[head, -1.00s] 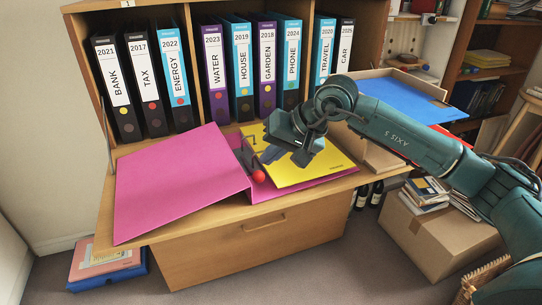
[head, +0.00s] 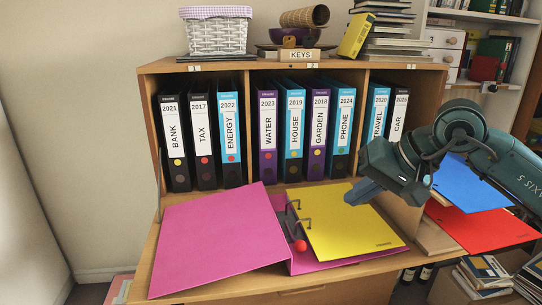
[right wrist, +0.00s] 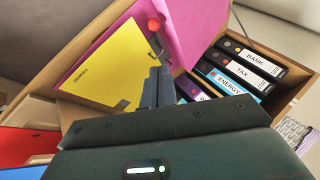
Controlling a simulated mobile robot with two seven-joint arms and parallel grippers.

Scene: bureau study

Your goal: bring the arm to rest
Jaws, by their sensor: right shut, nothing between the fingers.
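My right gripper (head: 362,191) is shut and empty. It hangs in the air in front of the right part of the bureau shelf, above the right edge of the yellow sheet. In the right wrist view its closed fingers (right wrist: 157,88) point toward the open pink binder (right wrist: 185,30). My left gripper is not in view.
Several upright binders (head: 230,140) fill the shelf behind. A white basket (head: 218,35) and a book stack (head: 395,35) stand on top. A blue folder (head: 465,185) and a red folder (head: 480,228) lie at the right, below my arm.

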